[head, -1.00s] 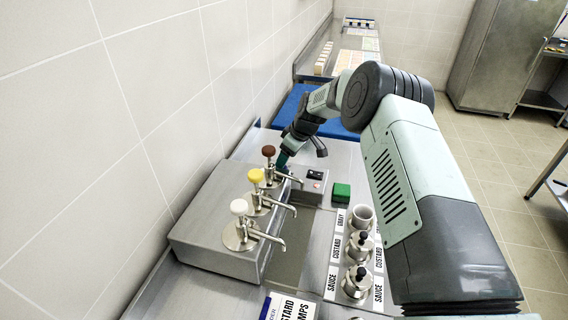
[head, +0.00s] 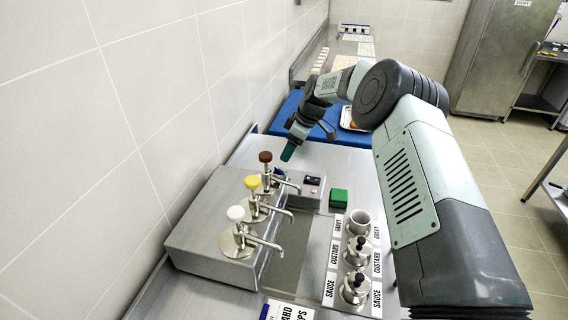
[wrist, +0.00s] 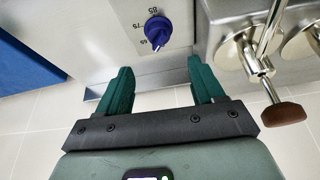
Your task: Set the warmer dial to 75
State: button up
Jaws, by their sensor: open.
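The warmer dial (wrist: 158,31) is a blue knob on a metal panel in the wrist view. The numbers 85 and 75 show beside it, with a lower mark, partly unclear, below them. Its white pointer mark is at the lower side, below the 75. My gripper (wrist: 161,68) is open and empty, its two green fingers apart and short of the dial, one to each side. In the head view my gripper (head: 289,151) hangs above the far end of the pump unit, behind the brown-topped pump.
The steel pump unit (head: 205,225) carries pumps with white (head: 236,213), yellow (head: 253,182) and brown (head: 265,157) tops. The brown-topped pump is close on the right in the wrist view.

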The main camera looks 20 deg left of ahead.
aim_at(280, 170)
jog(key=shift+n+g, duration=0.3)
jog(key=shift+n, duration=0.5)
jog(key=x, duration=1)
jog(key=shift+w+d+f, duration=0.15)
jog(key=shift+w+f, duration=0.15)
jog(key=shift+f, duration=0.05)
jog(key=c, duration=1)
